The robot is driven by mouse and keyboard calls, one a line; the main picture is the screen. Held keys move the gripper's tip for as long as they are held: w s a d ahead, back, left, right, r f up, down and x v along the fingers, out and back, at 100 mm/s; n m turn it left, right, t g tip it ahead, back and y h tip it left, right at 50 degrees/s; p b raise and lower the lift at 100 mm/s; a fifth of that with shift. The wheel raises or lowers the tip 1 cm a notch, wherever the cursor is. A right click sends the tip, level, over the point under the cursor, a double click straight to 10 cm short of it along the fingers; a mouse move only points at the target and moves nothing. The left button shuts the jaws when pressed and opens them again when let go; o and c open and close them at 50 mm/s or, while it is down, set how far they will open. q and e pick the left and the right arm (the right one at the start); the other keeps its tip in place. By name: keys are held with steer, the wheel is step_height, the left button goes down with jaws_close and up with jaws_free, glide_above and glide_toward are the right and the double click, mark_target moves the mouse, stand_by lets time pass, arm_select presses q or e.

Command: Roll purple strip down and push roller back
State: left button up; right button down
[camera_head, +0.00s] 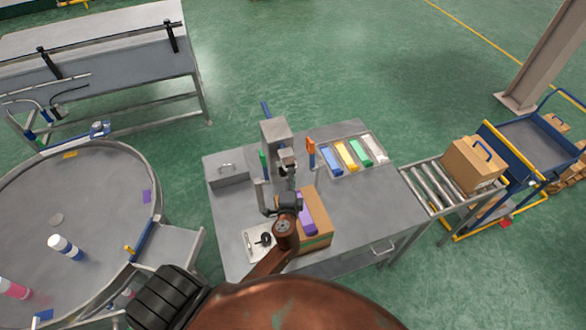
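The purple strip (306,212) lies along the top of a cardboard box (318,238) on the grey workbench (350,215). My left gripper (268,200) is just left of the strip, in front of a grey bench-top machine (275,132). Its fingers are small and partly merge with the machine parts, so I cannot tell whether they are open or shut, or whether they touch anything. I cannot make out the roller clearly. My arm covers part of the box's left side. My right gripper is not in view.
A tray (322,176) at the back right holds blue, yellow, green and white pieces. An orange upright piece (311,152) stands beside it. A clipboard (262,242) lies left of my arm. A roller conveyor (433,187) carries a carton (473,164). The bench's right front is clear.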

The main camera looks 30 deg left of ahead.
arm_select(q)
steer(key=x, duration=0.5)
steer(key=shift+w+a, duration=0.1)
steer(key=shift+a, duration=0.05)
steer(key=shift+c, duration=0.5)
jaws_close()
steer(key=shift+f, duration=0.1)
